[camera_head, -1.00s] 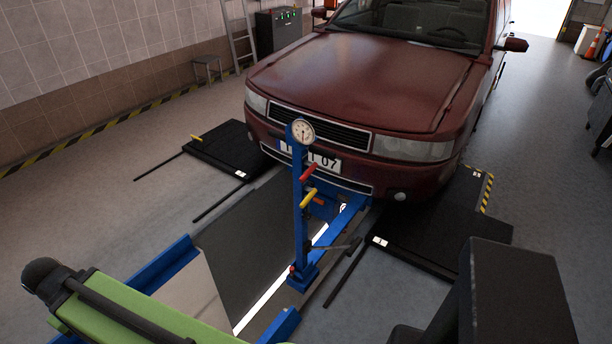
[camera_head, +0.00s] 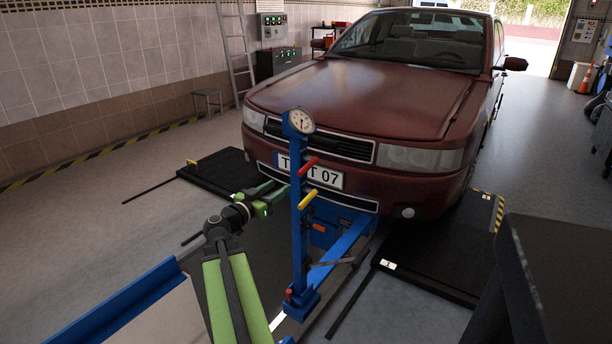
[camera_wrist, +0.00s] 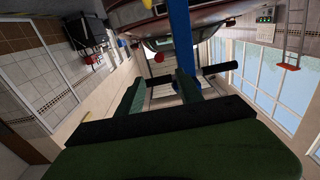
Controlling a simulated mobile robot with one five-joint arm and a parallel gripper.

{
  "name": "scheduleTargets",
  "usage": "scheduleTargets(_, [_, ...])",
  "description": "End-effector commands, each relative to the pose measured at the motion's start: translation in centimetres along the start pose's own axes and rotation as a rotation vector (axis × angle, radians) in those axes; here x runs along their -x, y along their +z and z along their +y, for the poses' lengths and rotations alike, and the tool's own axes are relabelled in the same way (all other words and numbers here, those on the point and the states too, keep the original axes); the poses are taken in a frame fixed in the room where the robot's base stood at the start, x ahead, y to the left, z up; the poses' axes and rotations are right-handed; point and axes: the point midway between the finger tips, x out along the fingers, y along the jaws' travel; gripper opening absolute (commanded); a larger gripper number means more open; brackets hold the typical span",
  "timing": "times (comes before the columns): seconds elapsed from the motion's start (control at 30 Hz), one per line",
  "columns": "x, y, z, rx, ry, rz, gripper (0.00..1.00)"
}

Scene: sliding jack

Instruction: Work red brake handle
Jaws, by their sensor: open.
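The red brake handle (camera_head: 308,166) sticks out from the upper part of the blue jack column (camera_head: 299,235), above a yellow handle (camera_head: 307,199). My green gripper (camera_head: 274,192) is just left of the column in the head view, lower than the red handle, open and apparently empty. In the wrist view, my gripper's two dark green fingers (camera_wrist: 159,82) stand apart. A round red end (camera_wrist: 158,57), apparently of the red handle, shows beyond the gap between them, beside the blue column (camera_wrist: 181,35). I cannot tell the exact distance from fingers to handle.
A round gauge (camera_head: 302,121) tops the column. A dark red car (camera_head: 365,100) stands close behind it. Blue rails (camera_head: 120,305) edge the pit. Black plates (camera_head: 440,240) lie on the floor on both sides. Open floor (camera_head: 90,220) lies to the left.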

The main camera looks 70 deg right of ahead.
Motion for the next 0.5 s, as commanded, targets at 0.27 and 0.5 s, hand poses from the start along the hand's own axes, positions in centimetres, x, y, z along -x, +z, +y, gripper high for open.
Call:
scheduleTargets(0.27, [-6.5,0.0,-0.1,0.001,0.004,-0.002,0.43])
scheduleTargets(0.5, [-12.4,0.1,-0.1,0.001,0.004,-0.002,0.43])
